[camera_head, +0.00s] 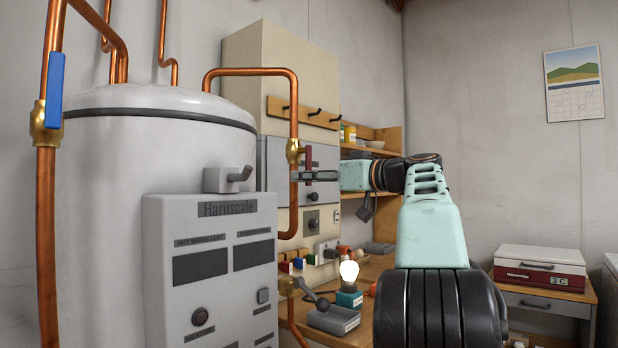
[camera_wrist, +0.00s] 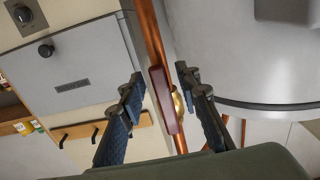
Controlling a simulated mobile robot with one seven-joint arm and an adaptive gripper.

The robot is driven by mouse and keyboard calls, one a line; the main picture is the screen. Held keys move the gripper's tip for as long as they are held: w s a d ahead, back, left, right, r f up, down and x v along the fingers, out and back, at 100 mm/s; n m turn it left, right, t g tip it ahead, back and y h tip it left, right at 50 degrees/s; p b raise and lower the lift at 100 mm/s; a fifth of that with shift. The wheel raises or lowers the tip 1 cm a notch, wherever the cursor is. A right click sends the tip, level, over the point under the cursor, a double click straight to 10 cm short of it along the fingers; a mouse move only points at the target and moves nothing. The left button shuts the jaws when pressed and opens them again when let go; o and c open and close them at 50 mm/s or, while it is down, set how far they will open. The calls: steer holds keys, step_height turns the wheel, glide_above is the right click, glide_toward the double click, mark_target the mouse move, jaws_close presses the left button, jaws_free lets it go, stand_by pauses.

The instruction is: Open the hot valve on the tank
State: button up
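The tank (camera_head: 110,165) is a large white cylinder on the left in the head view; its curved side shows at the right of the wrist view (camera_wrist: 250,60). A dark red valve handle (camera_head: 308,160) sits at a brass valve body (camera_head: 293,150) on the copper pipe to the tank's right. In the wrist view, the red handle (camera_wrist: 165,100) runs roughly along the pipe, with brass (camera_wrist: 178,104) beside it. My gripper (camera_head: 298,176) is at the handle in the head view. In the wrist view, my gripper (camera_wrist: 160,76) is open, its fingers on either side of the handle, with visible gaps.
A blue-handled valve (camera_head: 56,90) is on the left copper pipe (camera_head: 46,200). A grey control box (camera_head: 215,290) fronts the tank. A hook rail (camera_head: 302,113) and cabinet stand behind the pipe. A lit bulb (camera_head: 349,271) and small devices crowd the bench below.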

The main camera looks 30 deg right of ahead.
steer(key=v, duration=1.2)
